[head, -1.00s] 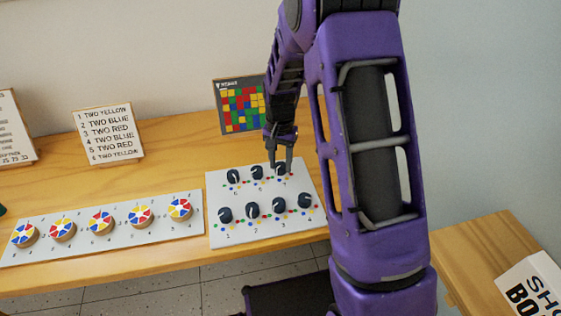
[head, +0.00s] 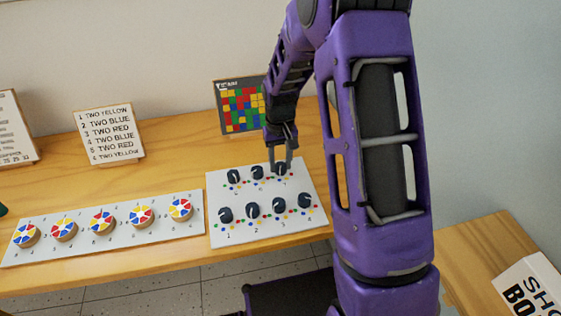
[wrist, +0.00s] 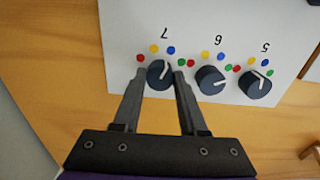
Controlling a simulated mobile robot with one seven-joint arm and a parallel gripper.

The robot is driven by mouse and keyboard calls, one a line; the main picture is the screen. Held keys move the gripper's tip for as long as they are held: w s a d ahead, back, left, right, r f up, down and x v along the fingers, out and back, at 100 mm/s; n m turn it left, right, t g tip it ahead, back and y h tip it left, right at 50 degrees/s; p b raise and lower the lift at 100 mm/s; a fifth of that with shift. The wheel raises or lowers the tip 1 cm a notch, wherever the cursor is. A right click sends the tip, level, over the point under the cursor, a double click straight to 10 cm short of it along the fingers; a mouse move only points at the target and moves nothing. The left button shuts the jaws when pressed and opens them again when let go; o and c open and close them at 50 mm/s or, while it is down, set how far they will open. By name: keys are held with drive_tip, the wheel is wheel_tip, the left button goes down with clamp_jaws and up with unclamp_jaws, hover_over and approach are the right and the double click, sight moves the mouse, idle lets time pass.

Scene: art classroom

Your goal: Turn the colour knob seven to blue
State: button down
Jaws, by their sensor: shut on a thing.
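Knob seven (wrist: 157,78) is a dark round knob with a pale pointer line on a white panel (wrist: 125,25). Coloured dots stand around it: red (wrist: 141,58), yellow (wrist: 154,49), blue (wrist: 171,50) and green (wrist: 180,62). In the wrist view its pointer line slants up and right, roughly toward the blue dot. My gripper (wrist: 158,80) is shut on this knob, one finger on each side. In the head view my gripper (head: 281,165) stands over the same knob at the back right of the panel, and the fingers partly hide it.
Knob six (wrist: 210,80) is close beside my right finger in the wrist view, with knob five (wrist: 254,86) beyond it. A front row of knobs (head: 252,210) stands on the same panel. A colour-grid board (head: 241,106) stands behind. A dial board (head: 82,240) lies left.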

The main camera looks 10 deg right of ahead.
sight(280, 165)
idle(0.4)
drive_tip(key=shift+c, duration=2.2)
unclamp_jaws()
drive_tip(key=shift+r, duration=0.15)
wheel_tip(280, 165, up, 17)
drive_tip(key=p, duration=0.2)
drive_tip(key=shift+a+r, duration=0.1)
